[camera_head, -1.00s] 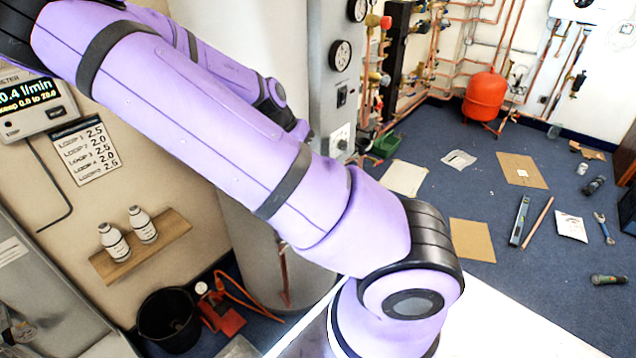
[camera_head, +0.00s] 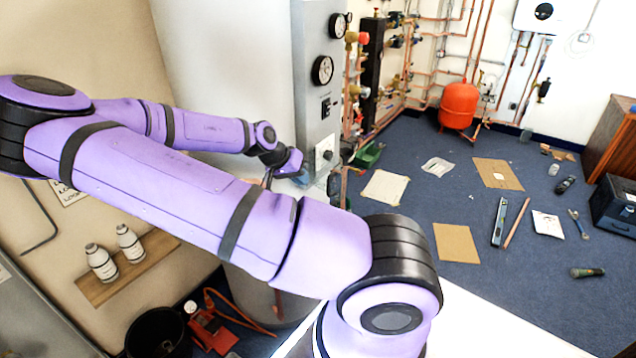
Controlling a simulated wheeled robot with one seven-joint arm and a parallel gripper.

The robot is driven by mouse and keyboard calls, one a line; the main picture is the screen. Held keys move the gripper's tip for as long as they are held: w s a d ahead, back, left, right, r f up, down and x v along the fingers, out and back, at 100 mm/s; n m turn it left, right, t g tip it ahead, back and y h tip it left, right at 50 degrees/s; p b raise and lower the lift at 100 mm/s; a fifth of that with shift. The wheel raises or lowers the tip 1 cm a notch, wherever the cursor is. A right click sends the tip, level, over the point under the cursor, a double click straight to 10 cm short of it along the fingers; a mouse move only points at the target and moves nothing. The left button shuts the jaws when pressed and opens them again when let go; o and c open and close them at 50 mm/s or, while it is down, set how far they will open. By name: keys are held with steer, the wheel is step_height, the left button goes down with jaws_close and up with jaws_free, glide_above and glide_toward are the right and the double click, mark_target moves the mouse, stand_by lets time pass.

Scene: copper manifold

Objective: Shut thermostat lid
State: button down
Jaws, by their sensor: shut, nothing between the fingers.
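A white square control with a round dial, which looks like the thermostat (camera_head: 325,152), sits low on the grey panel. A pale, see-through piece below its left side may be its lid, but it is too small to tell how far open it stands. My gripper (camera_head: 297,168) is at the panel's lower left edge, just left of the dial. It is small in view and its fingers are hard to make out; it looks shut and empty. I cannot tell whether it touches the lid.
The grey panel (camera_head: 314,75) carries gauges and a switch above the dial. Copper pipes and valves stand right of it. A large white cylinder is behind my arm. A shelf (camera_head: 125,268) with two bottles is lower left. Cardboard and tools lie on the blue floor; a red vessel (camera_head: 459,106) stands behind.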

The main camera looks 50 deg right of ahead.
mark_target(320, 181)
steer(key=shift+s+d+f, duration=0.2)
steer(key=shift+s+d, duration=0.25)
steer(key=shift+s, duration=0.2)
steer(key=shift+s+d+f, duration=0.2)
steer(key=shift+s+d, duration=0.2)
steer(key=shift+s, duration=0.3)
steer(key=shift+s+d+f, duration=0.2)
steer(key=shift+s+d, duration=0.25)
steer(key=shift+s, duration=0.2)
steer(key=shift+s+d+n, duration=0.1)
steer(key=shift+d+n, duration=0.05)
steer(key=shift+n, duration=0.15)
